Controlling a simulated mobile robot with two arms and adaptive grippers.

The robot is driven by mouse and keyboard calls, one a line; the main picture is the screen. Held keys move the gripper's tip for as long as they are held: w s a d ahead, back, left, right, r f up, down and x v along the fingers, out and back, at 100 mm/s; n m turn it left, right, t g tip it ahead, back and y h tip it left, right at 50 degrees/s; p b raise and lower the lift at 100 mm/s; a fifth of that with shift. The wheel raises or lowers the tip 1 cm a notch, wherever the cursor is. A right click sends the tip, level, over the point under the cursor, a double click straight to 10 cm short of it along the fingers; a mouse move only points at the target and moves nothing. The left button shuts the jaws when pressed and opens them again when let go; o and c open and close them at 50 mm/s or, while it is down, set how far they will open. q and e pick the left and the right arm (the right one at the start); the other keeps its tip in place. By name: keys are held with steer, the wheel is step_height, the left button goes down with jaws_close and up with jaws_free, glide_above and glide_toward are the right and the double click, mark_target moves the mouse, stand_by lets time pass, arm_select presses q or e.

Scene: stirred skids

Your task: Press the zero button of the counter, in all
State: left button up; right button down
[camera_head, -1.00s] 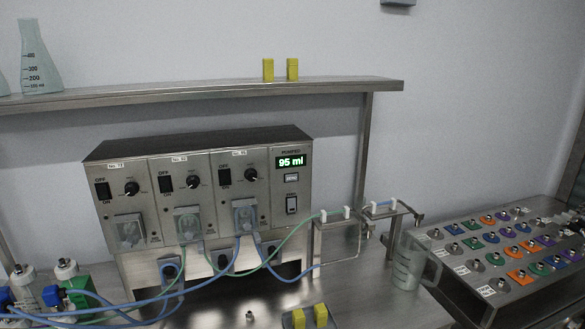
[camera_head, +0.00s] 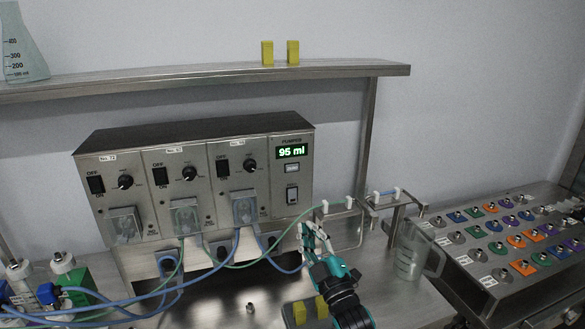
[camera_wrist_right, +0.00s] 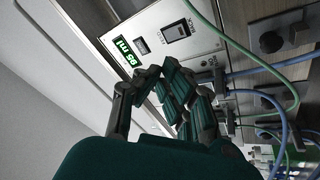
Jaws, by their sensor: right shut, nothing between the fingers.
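The counter (camera_head: 280,215) is the right-hand panel of the steel pump box. Its green display (camera_head: 292,151) reads 95 ml. A small pale button (camera_head: 292,168) sits under the display, and a rocker switch (camera_head: 292,194) is lower down. In the right wrist view, the display (camera_wrist_right: 127,51), the button (camera_wrist_right: 142,45) and the switch (camera_wrist_right: 178,30) show beyond the fingers. My right gripper (camera_head: 308,232) is shut and empty, below and slightly right of the panel, apart from the button. My left gripper is out of view.
Green and blue tubes (camera_head: 275,252) loop from the pump heads to a wire holder (camera_head: 345,222) close to my right gripper. A clear jug (camera_head: 408,258) stands right of my arm. A shelf (camera_head: 200,80) runs above the box.

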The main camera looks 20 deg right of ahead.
mark_target(292, 168)
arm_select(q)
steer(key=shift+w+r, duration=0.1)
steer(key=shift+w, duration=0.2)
arm_select(e)
step_height(292, 168, up, 9)
steer(key=n+t+y, duration=0.3)
steer(key=n+t, duration=0.1)
steer(key=shift+w+a+r+y, duration=0.2)
steer(key=shift+a+y, duration=0.15)
steer(key=shift+y, duration=0.05)
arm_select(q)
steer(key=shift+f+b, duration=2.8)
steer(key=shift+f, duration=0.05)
arm_select(e)
steer(key=w, duration=0.9)
steer(key=shift+a, duration=0.15)
steer(key=shift+s, duration=0.1)
